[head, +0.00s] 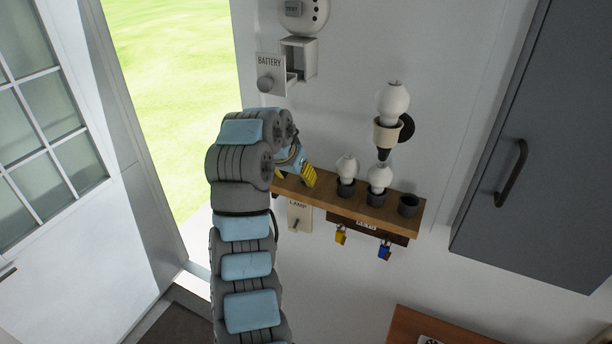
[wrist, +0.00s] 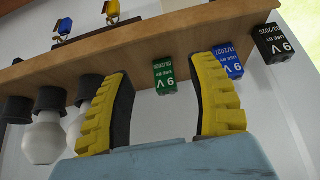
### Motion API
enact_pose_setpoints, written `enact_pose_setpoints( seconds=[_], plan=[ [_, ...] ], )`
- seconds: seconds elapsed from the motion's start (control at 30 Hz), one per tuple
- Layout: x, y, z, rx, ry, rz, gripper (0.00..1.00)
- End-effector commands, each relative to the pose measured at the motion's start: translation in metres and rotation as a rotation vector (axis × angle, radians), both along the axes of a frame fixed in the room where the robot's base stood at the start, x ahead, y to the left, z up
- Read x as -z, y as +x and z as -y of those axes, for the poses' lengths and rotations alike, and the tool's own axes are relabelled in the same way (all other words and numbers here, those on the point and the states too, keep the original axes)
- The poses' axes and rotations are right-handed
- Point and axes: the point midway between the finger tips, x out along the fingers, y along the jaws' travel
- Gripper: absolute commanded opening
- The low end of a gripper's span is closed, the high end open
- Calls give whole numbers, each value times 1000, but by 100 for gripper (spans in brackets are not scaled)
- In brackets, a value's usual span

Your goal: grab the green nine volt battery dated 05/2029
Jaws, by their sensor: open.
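A green nine volt battery (wrist: 165,75) stands on the wooden shelf (wrist: 135,48), which appears upside down in the wrist view. Its label shows 9V and small use-by print that I cannot read for certain. My gripper (wrist: 160,92) is open, with its yellow-ribbed fingers on either side of the green battery in the picture and nothing held. I cannot tell how far the fingertips are from it. A blue battery (wrist: 230,62) and a black battery (wrist: 273,43) stand farther along. In the head view, my gripper (head: 308,175) is at the shelf's left part; the batteries are hidden there.
White bulbs (head: 347,166) stand in dark sockets on the shelf (head: 397,211). Padlocks (head: 384,251) hang below it. A wall lamp (head: 393,100) is above, and an open battery box (head: 270,75) is at upper left. A grey cabinet (head: 558,150) is on the right.

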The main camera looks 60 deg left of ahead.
Motion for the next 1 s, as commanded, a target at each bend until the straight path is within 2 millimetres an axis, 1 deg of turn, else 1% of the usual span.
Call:
enact_pose_setpoints(
  seconds=[0.17,0.57,0.8,1.0],
  plan=[
    [0,5,-3,2,0,2,59],
    [-2,11,-7,1,3,1,59],
    [-4,32,-21,3,0,-1,59],
    [20,40,-28,1,-3,-3,59]
  ],
)
